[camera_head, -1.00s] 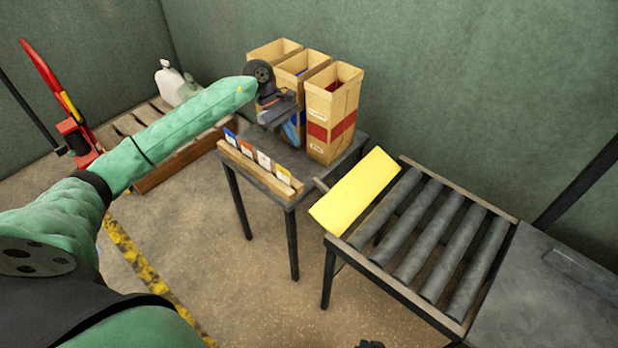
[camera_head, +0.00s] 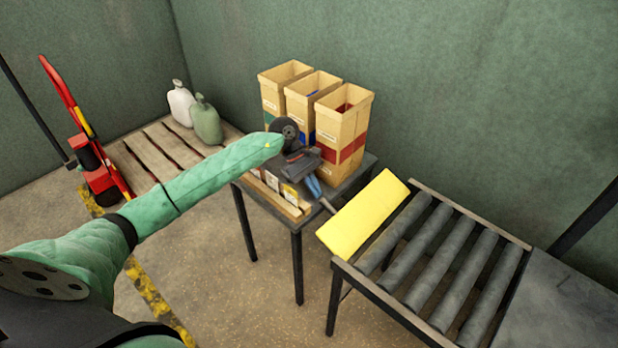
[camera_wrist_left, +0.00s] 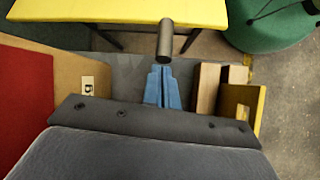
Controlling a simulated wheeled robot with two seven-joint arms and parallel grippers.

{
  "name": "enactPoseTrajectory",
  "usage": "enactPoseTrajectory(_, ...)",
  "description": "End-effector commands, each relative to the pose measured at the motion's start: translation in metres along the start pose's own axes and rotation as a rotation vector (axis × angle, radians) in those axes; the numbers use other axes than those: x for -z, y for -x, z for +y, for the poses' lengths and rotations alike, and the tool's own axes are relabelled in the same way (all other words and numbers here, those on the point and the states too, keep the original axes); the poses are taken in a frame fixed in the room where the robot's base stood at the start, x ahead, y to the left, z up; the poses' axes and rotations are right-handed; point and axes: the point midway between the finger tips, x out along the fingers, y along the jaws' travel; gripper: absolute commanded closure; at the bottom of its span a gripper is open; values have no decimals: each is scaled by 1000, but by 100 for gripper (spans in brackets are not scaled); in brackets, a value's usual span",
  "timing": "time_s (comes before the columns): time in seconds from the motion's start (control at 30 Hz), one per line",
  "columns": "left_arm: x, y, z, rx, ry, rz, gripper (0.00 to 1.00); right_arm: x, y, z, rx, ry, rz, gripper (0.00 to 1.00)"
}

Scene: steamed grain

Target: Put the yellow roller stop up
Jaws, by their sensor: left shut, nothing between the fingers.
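The yellow roller stop (camera_head: 363,214) is a flat yellow plate at the left end of the roller conveyor, sloping in the head view. A short dark rod (camera_head: 328,205) sticks out from its left side. In the left wrist view the yellow plate (camera_wrist_left: 120,12) spans the top, and the rod (camera_wrist_left: 165,40) points toward my fingers. My left gripper (camera_head: 315,189) has blue fingers, shut and empty, with tips just short of the rod's end. The fingers also show in the left wrist view (camera_wrist_left: 164,88). I cannot tell whether they touch the rod. My right gripper is out of view.
The conveyor's grey rollers (camera_head: 440,246) lie right of the stop. A small dark table (camera_head: 345,189) under my left gripper holds tall cardboard bins (camera_head: 343,125) and a wooden card holder (camera_head: 280,195). A pallet (camera_head: 150,150) with bottles stands behind. Floor in front is open.

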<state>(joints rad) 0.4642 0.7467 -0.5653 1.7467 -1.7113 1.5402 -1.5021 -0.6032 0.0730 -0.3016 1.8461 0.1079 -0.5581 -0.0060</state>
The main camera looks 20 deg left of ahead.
Motion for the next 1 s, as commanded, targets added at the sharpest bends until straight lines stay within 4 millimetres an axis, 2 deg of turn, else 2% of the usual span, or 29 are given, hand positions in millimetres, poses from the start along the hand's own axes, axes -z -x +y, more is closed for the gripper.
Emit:
enactPoseTrajectory(0.1,-1,-14,-2,6,0,-3,100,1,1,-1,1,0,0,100)
enactPoseTrajectory(0.3,-1,-23,-4,12,0,-7,100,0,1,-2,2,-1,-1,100)
enactPoseTrajectory(1.0,-3,-25,-4,14,-1,-2,100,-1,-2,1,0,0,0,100)
